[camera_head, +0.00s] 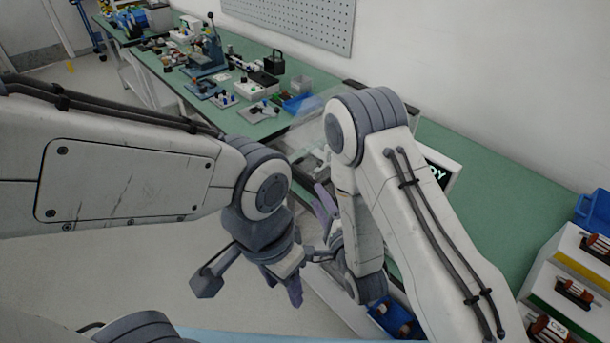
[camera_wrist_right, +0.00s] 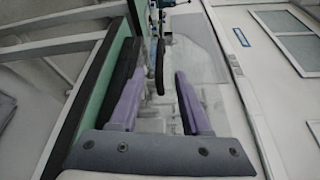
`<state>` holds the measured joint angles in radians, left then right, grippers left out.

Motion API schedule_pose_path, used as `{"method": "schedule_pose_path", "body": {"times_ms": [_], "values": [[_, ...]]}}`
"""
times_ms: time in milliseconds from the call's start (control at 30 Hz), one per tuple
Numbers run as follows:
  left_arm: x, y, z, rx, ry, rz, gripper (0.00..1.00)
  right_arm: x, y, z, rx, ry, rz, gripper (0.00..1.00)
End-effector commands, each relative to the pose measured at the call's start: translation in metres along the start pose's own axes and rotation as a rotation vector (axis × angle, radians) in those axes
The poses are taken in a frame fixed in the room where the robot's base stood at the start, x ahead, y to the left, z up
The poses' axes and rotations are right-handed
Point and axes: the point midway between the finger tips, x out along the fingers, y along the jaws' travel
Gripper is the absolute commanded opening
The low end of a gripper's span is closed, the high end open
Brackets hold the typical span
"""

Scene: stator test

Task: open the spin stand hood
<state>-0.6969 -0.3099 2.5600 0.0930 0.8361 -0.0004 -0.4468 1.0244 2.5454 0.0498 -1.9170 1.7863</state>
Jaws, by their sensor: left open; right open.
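The spin stand's clear hood (camera_head: 308,108) shows in the head view at the bench's near edge, partly hidden behind my right arm. It also shows as a see-through panel in the right wrist view (camera_wrist_right: 205,62). My right gripper (camera_head: 325,205) is open in front of the stand. In the right wrist view its purple fingers (camera_wrist_right: 158,88) are spread, with a dark upright bar (camera_wrist_right: 159,66) in line with the gap. I cannot tell whether the bar lies between the fingers or beyond them. My left gripper (camera_head: 293,284) is open and empty, low in front of the bench.
The green bench (camera_head: 480,200) runs diagonally along the wall. A blue bin (camera_head: 298,102) and several small fixtures stand on it beyond the stand. A partly hidden display (camera_head: 440,174) is right of my right arm. A rack with copper-coloured parts (camera_head: 575,290) stands at the lower right.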

Motion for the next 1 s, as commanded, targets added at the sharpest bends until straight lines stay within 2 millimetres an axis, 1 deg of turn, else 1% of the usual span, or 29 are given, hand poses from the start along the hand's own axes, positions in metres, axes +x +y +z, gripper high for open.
{"method": "schedule_pose_path", "body": {"times_ms": [200, 733, 800, 900, 1000], "values": [[0.031, -0.002, 0.002, 0.000, 0.000, 0.000, 0.50, 0.014, 0.006, -0.001, 0.000, -0.001, -0.008, 0.47], [0.110, -0.008, 0.006, 0.000, 0.000, 0.000, 0.50, 0.052, 0.005, -0.001, -0.002, -0.002, -0.006, 0.47], [0.097, -0.007, 0.006, 0.000, -0.001, 0.000, 0.50, 0.065, -0.002, 0.001, -0.002, -0.001, -0.001, 0.47], [0.094, -0.007, 0.005, 0.000, 0.001, 0.000, 0.50, 0.082, -0.002, 0.001, -0.003, -0.001, 0.000, 0.47], [0.092, -0.007, 0.005, 0.000, 0.000, 0.000, 0.50, 0.093, -0.002, 0.001, -0.003, -0.001, 0.000, 0.47]]}}
